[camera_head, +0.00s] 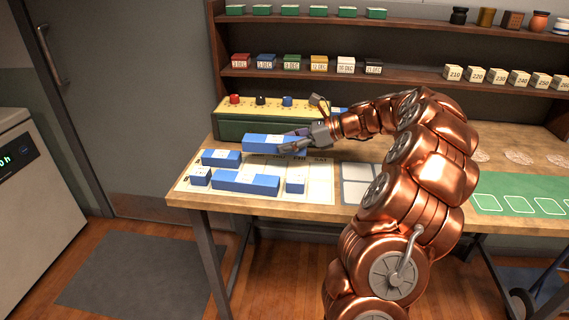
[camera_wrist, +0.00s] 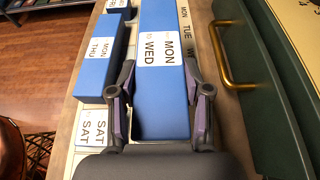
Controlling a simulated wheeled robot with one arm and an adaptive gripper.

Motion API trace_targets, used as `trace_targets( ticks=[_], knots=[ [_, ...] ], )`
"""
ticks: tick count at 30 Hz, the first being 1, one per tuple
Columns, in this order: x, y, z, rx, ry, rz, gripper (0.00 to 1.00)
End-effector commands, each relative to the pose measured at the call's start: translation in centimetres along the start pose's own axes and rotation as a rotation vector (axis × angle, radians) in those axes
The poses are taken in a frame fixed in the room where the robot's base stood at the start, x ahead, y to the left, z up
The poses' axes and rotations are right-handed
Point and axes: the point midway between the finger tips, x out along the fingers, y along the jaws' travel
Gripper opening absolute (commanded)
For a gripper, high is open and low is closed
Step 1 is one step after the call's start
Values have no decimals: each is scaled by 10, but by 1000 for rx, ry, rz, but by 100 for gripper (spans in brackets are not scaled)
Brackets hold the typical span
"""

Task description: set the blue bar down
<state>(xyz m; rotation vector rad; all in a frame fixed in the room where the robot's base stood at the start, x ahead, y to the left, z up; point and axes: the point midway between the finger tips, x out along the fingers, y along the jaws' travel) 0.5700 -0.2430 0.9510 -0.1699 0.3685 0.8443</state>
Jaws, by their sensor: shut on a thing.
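My gripper (camera_head: 303,141) is shut on a long blue bar (camera_head: 268,143). In the wrist view the bar (camera_wrist: 160,105) lies lengthwise between my two fingers and its white label reads MON to WED. The bar is over the far part of a pale chart (camera_head: 320,185) with day names, in front of the green box. Whether its underside touches the chart is not clear. Other blue pieces lie on the chart: a bar (camera_head: 220,160), a longer bar (camera_head: 245,184), and small blocks (camera_head: 200,178) and (camera_head: 295,185). A bar labelled MON THU (camera_wrist: 93,75) is left of the held bar.
A green box (camera_head: 255,128) with a yellow top and knobs stands close behind the held bar; its brass handle (camera_wrist: 222,55) shows in the wrist view. A white-celled card (camera_head: 358,172) and a green mat (camera_head: 520,195) lie to the right. Shelves (camera_head: 400,78) rise behind.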

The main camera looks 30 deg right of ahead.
Motion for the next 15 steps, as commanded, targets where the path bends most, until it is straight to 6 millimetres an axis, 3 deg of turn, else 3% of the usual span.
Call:
trace_targets(
  ticks=[15],
  knots=[
    [21,1,-49,6,-2,4,8]
  ],
)
